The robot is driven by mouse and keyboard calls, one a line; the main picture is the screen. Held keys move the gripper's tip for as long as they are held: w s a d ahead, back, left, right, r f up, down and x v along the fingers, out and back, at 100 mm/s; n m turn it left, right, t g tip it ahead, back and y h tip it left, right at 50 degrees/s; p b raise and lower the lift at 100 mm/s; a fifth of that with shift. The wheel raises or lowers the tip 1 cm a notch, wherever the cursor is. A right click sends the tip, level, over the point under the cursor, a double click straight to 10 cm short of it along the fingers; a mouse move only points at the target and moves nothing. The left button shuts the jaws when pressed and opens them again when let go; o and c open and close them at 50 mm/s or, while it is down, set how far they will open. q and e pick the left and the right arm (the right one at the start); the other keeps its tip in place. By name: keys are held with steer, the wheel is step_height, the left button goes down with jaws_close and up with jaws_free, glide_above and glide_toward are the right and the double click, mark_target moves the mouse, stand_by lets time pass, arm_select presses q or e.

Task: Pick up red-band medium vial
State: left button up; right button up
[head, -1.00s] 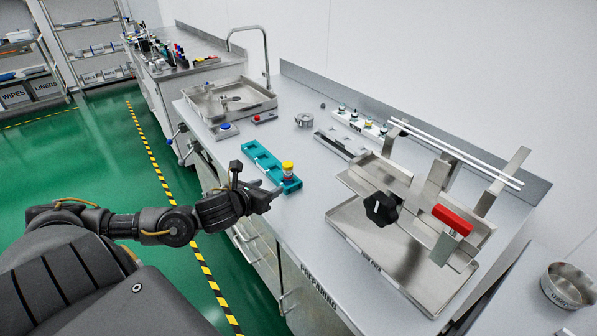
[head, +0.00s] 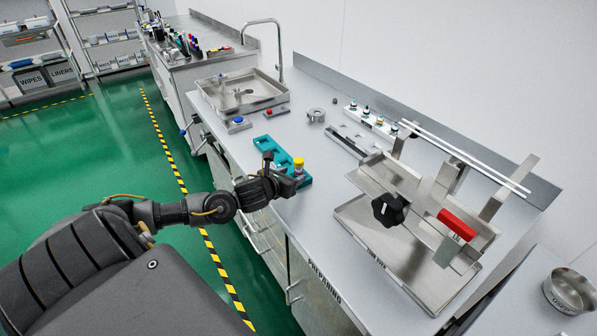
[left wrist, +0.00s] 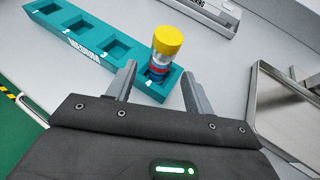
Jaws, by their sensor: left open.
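The vial (left wrist: 162,55) has a yellow cap, a clear body and a red band with blue below it. It stands in the end pocket of the teal rack (left wrist: 66,34) in the left wrist view. In the head view the vial (head: 298,167) and the teal rack (head: 268,143) are at the bench's front edge. My left gripper (left wrist: 158,88) is open, with a finger to either side of the vial's near side. The vial's lower end is hidden in the pocket. The rack's other visible pockets are empty. My right gripper is not in view.
A metal fixture with a black knob (head: 389,209) and a red block stands on a tray (head: 365,238) to the right. A white rack with several vials (head: 371,121) is at the back. A sink (head: 240,97) is beyond.

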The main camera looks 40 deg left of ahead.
mark_target(299, 172)
arm_select(q)
steer(key=shift+x, duration=1.35)
jaws_close()
